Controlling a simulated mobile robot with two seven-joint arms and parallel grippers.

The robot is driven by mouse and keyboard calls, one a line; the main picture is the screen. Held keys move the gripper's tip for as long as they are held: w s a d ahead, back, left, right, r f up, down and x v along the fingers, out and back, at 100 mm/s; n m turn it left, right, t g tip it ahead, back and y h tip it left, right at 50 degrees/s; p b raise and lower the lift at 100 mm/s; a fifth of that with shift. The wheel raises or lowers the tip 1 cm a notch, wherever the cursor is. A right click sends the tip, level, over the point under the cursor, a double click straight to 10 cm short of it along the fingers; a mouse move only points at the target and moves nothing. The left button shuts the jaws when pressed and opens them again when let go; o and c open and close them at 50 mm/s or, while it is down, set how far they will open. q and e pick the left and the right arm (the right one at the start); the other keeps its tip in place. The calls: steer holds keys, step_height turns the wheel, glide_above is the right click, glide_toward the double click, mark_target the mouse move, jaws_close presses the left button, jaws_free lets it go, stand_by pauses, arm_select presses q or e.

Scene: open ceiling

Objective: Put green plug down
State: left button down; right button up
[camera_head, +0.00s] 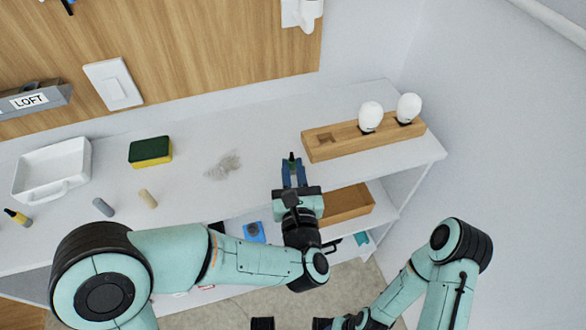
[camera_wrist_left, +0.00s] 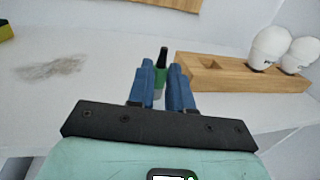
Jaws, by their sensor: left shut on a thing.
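The green plug (camera_wrist_left: 162,68) has a black tip and stands upright between the blue fingers of my left gripper (camera_wrist_left: 164,78). In the head view the left gripper (camera_head: 293,174) is shut on the plug (camera_head: 292,159) at the front edge of the white shelf top (camera_head: 262,160). The plug's lower part is partly hidden by the fingers, and I cannot tell if it touches the surface. My right gripper (camera_head: 320,323) shows only as dark parts at the bottom edge; its fingers cannot be made out.
A wooden holder (camera_head: 345,148) with two white bulbs (camera_head: 370,116) and an empty square recess stands to the right. A grey smudge (camera_head: 223,165), a sponge (camera_head: 150,152), a grey peg (camera_head: 103,207), a beige peg (camera_head: 148,198) and a white tray (camera_head: 52,171) are to the left.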

arm_select(q)
steer(key=c, duration=1)
jaws_free()
steer(key=shift+c, duration=0.2)
steer(key=shift+r, duration=0.1)
steer(key=s+d+b, duration=0.1)
steer(key=s+b, duration=0.1)
steer(key=s, duration=1)
steer(key=shift+d, duration=0.25)
